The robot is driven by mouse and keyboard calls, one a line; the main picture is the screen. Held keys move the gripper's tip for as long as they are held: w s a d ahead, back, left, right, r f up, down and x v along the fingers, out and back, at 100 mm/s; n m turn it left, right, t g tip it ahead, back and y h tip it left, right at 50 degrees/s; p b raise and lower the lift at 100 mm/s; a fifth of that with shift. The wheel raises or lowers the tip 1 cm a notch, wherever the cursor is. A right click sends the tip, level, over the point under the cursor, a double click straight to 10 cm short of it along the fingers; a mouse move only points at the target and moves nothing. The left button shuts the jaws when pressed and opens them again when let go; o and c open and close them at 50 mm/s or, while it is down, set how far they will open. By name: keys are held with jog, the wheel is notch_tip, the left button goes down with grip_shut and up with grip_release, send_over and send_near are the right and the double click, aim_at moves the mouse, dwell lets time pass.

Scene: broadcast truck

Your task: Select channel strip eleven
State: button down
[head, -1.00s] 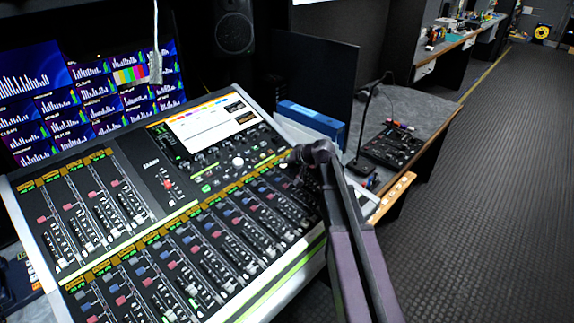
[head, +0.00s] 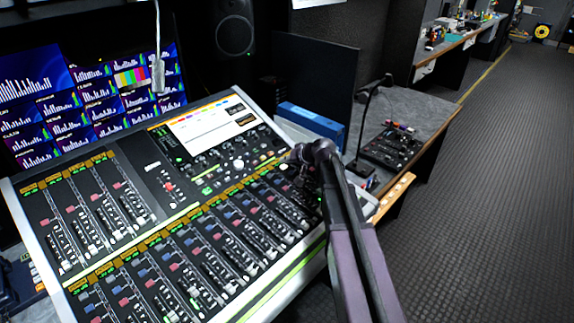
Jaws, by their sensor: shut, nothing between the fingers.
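The mixing console (head: 108,262) fills the left and middle of the head view, tilted up toward the back. Its lower bank of channel strips (head: 195,250) runs from lower left up to the right, each with coloured buttons, a fader and a lit label. The labels are too small to read, so I cannot tell strip eleven by its number. My arm rises from the bottom right and its end is over the right end of this bank. My gripper (head: 292,168) is small and dark there, shut and empty; its fingertips are hard to make out. Whether it touches the panel cannot be told. My arm hides the rightmost strips.
A lit touchscreen (head: 205,122) and knobs are on the console's upper part. A gooseneck microphone (head: 367,100) and a small black control box (head: 395,147) stand on the grey desk at right. A blue box (head: 312,120) is behind the console. The floor at right is clear.

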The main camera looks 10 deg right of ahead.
aim_at(287, 171)
jog(key=shift+r, duration=0.1)
jog(key=shift+s+d+r+p, duration=0.1)
jog(key=shift+s+r+p, duration=0.05)
jog(key=shift+r+p, duration=1.1)
jog(key=shift+s+d+r+p, duration=0.1)
jog(key=shift+s+r+p, duration=0.05)
jog(key=shift+r+p, duration=1.05)
jog(key=shift+f, duration=0.1)
jog(key=s+f+g+h+p, duration=0.1)
jog(key=s, duration=0.4)
jog(key=s+a+f+g+h, duration=0.1)
jog(key=s+g, duration=0.1)
jog(key=s, duration=0.3)
jog(key=s+a+n+g+p, duration=0.1)
jog(key=s, duration=0.3)
jog(key=shift+s+f+g+h+p, duration=0.3)
jog(key=shift+s+f+h+p, duration=0.05)
jog(key=shift+s+f+h, duration=0.05)
jog(key=s+d+g+h, duration=0.1)
jog(key=s, duration=0.3)
jog(key=s+g+h+p, duration=0.1)
jog(key=s, duration=0.3)
jog(key=s+d+g+h, duration=0.1)
jog(key=s, duration=0.4)
jog(key=shift+d+f+h+p, duration=0.15)
jog(key=shift+d+h+p, duration=0.15)
jog(key=shift+h+p, duration=0.1)
jog(key=shift+s+d+g, duration=0.2)
jog(key=shift+s+g, duration=0.1)
jog(key=shift+s, duration=0.05)
